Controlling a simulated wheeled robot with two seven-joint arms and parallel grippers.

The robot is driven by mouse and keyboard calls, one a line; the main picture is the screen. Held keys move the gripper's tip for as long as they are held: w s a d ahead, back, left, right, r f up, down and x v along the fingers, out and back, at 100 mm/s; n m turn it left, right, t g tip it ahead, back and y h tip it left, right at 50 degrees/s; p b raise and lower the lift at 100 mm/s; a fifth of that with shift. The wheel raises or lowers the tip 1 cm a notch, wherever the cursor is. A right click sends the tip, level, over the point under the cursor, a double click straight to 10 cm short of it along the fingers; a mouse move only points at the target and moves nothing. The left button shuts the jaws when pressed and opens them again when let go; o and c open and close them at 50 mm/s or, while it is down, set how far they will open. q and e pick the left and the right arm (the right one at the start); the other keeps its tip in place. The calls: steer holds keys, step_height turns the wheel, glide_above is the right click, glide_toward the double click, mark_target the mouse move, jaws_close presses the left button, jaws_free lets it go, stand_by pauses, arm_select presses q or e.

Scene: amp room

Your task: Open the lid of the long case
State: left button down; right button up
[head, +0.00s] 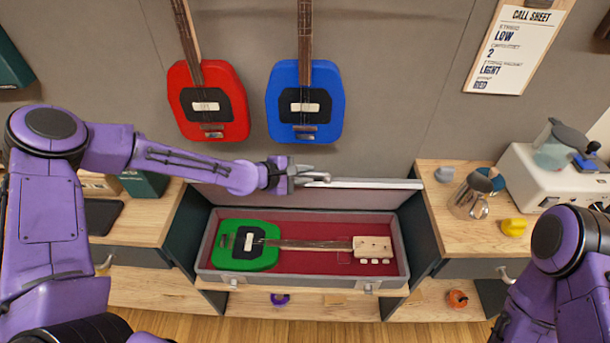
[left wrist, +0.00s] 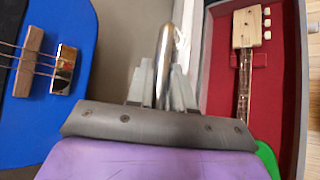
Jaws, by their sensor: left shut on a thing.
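The long case (head: 402,240) stands open on a low shelf between two wooden counters. Its lid (head: 365,184) is raised at the back, nearly upright against the wall side. A green guitar (head: 245,262) with a pale headstock lies inside on red lining; the headstock also shows in the left wrist view (left wrist: 250,25). My left gripper (head: 312,178) is at the lid's top edge, shut on a rounded shiny metal bar (left wrist: 165,60), seemingly the lid's handle. Where bar and lid join is hidden. My right arm shows at the lower right, but its gripper is out of view.
A red guitar (head: 225,92) and a blue guitar (head: 325,85) hang on the wall just above the lid. The right counter (head: 445,225) holds a metal jug (head: 470,197) and a yellow object (head: 513,227). The left counter (head: 140,225) holds a dark flat item.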

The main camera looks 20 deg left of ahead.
arm_select(q)
steer(key=shift+f, duration=0.1)
steer(key=c, duration=1.1)
jaws_free()
steer(key=p+v, duration=0.1)
steer(key=v, duration=0.9)
steer(key=shift+s, duration=0.2)
steer(key=shift+a, duration=0.15)
